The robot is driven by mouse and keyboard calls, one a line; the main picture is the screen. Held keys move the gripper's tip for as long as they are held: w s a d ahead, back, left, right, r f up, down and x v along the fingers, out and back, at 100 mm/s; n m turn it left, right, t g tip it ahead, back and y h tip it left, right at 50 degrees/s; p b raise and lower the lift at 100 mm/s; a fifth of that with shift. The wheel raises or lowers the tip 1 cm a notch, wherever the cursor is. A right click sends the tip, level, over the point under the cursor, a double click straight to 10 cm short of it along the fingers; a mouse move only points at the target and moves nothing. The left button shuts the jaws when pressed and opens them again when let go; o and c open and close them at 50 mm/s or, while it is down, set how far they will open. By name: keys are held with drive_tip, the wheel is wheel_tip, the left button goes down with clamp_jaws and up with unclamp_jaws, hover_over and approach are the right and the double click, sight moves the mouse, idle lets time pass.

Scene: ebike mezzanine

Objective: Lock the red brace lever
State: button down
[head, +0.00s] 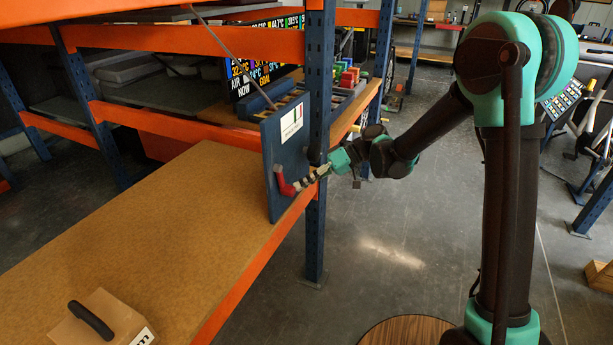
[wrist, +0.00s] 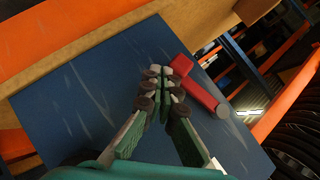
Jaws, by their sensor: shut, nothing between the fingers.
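The red brace lever (head: 286,183) is on the lower part of a blue upright panel (head: 287,140) at the shelf's edge. In the wrist view the lever (wrist: 203,93) lies just right of my gripper's fingertips, with its arm slanting down to the right across the blue panel (wrist: 75,100). My gripper (head: 315,175) reaches the panel from the right, close to the lever. In the wrist view my gripper (wrist: 164,78) is shut and empty, its tips beside the lever's upper end. I cannot tell whether they touch it.
The wooden shelf (head: 160,215) has orange beams and a blue post (head: 318,120) close to my gripper. A cardboard box (head: 105,318) with a black handle sits at the shelf's near end. A display board (head: 265,55) stands behind the panel.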

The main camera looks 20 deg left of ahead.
drive_tip(key=shift+s+r, duration=0.1)
idle(0.3)
drive_tip(key=shift+r, duration=0.65)
drive_tip(key=w+d+r, duration=0.2)
drive_tip(key=w+d, duration=0.6)
drive_tip(key=w, duration=0.2)
drive_tip(key=shift+w, duration=0.15)
